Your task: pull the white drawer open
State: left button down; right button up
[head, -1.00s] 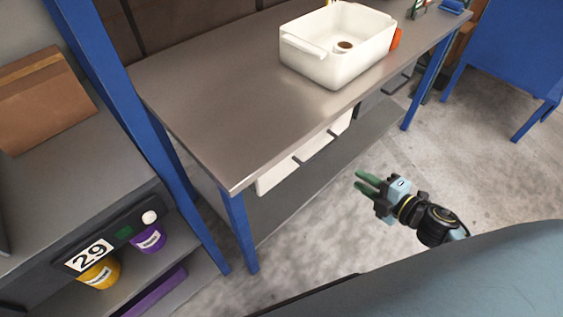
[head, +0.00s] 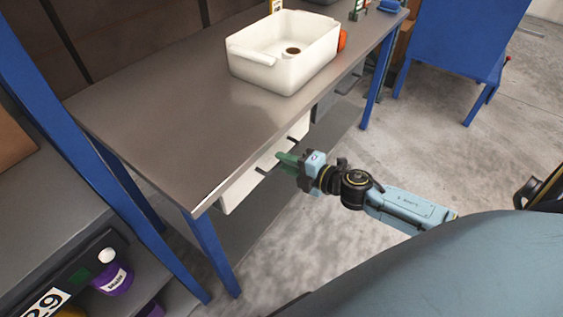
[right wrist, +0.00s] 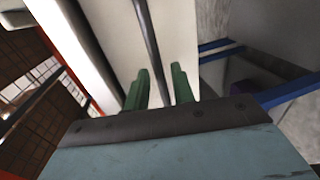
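The white drawer (head: 240,191) sits under the front edge of the metal-topped table, its white front facing me. A dark bar handle (right wrist: 149,42) runs along that front in the right wrist view. My right gripper (head: 285,160) is at the drawer front, partly covering it in the head view. Its two green fingers (right wrist: 159,87) are open, one on each side of the bar in the right wrist view. Daylight shows between fingers and bar, so they are not closed on it. The left gripper is out of view.
A white tub (head: 283,52) stands on the table (head: 165,110), with an orange item (head: 342,40) beside it. A blue table leg (head: 210,250) stands left of the drawer. A grey lower shelf (head: 250,228) lies beneath. The floor in front is clear.

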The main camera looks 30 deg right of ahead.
jog(key=shift+x, duration=0.85)
grip_shut()
